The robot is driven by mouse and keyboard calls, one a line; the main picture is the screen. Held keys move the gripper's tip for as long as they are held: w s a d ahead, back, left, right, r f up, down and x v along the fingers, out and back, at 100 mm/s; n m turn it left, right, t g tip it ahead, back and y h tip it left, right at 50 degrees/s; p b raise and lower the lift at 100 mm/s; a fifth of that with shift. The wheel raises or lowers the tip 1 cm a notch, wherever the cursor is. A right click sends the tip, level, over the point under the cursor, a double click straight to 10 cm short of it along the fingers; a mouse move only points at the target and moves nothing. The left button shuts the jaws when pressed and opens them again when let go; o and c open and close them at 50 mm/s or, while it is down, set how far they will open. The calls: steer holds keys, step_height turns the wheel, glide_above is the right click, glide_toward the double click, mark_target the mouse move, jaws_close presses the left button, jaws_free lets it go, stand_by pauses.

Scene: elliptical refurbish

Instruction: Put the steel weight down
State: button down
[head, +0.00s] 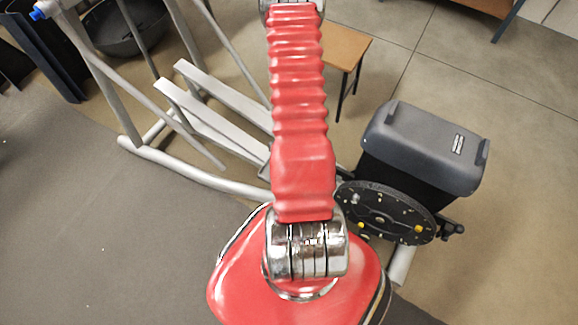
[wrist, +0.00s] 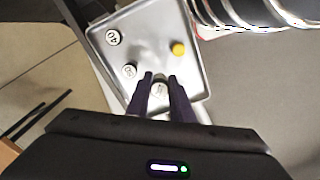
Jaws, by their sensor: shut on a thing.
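My gripper (wrist: 160,79) is in the lower middle of the wrist view, its two dark fingers shut on a small round pale-topped steel weight (wrist: 159,91). The weight is over the grey metal tray (wrist: 150,20); I cannot tell whether it touches the tray floor. The fingers partly cover it. The gripper and the weight do not show in the head view, where my red arm fills the middle.
Two more pale-topped round weights, a far one (wrist: 113,37) and a near one (wrist: 129,70), and a yellow knob (wrist: 178,49) are in the tray. The head view shows the elliptical's pale frame (head: 190,172), its dark housing (head: 425,140), a black disc (head: 385,212) and a wooden stool (head: 345,47).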

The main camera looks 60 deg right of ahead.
steer(key=shift+f, duration=0.15)
steer(key=shift+f, duration=1.95)
steer(key=shift+f, duration=0.1)
steer(key=c, duration=1.6)
jaws_free()
steer(key=shift+o, duration=0.2)
steer(key=shift+r, duration=6.1)
